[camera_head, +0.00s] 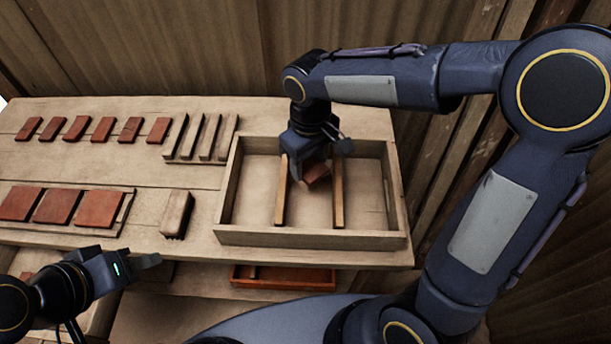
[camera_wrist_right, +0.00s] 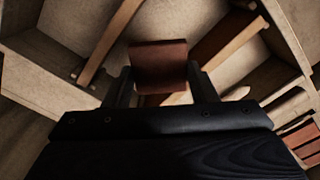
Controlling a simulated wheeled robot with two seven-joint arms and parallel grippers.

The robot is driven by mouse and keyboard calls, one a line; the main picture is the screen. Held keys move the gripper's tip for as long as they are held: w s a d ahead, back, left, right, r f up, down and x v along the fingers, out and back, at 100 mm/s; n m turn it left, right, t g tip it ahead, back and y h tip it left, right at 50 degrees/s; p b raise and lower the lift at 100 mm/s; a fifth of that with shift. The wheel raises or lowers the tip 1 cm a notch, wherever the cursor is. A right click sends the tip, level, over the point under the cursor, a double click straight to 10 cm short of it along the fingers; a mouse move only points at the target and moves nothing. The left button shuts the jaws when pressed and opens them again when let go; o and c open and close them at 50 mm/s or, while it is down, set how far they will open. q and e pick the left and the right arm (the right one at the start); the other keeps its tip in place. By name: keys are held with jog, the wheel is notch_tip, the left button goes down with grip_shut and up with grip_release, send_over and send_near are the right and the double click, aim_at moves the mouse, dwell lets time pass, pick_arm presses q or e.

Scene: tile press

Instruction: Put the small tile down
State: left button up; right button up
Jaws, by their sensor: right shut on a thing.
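A small red-brown tile (camera_head: 317,174) is held by my right gripper (camera_head: 316,160) over the middle of the wooden tray (camera_head: 310,239). In the head view the tile looks tilted. In the right wrist view the tile (camera_wrist_right: 158,66) sits between the two fingers of the right gripper (camera_wrist_right: 160,88). Two wooden strips (camera_head: 281,190) and (camera_head: 337,190) run front to back inside the tray, with the tile between them. Whether the tile touches the tray floor cannot be told. My left gripper (camera_head: 148,261) is at lower left, away from the tray; its finger gap is unclear.
A row of small tiles (camera_head: 103,130) lies at the back left, beside a rack of wooden strips (camera_head: 203,137). Three larger tiles (camera_head: 58,206) lie on a board at the front left. A brush-like block (camera_head: 177,214) stands left of the tray. A red tray (camera_head: 283,277) is below the table edge.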

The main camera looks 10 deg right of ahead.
aim_at(310, 168)
jog(key=f, duration=0.4)
jog(key=shift+s+f, duration=0.2)
jog(key=shift+f, duration=2.35)
jog(key=shift+f, duration=0.2)
jog(key=o, duration=1)
jog(key=shift+r, duration=0.15)
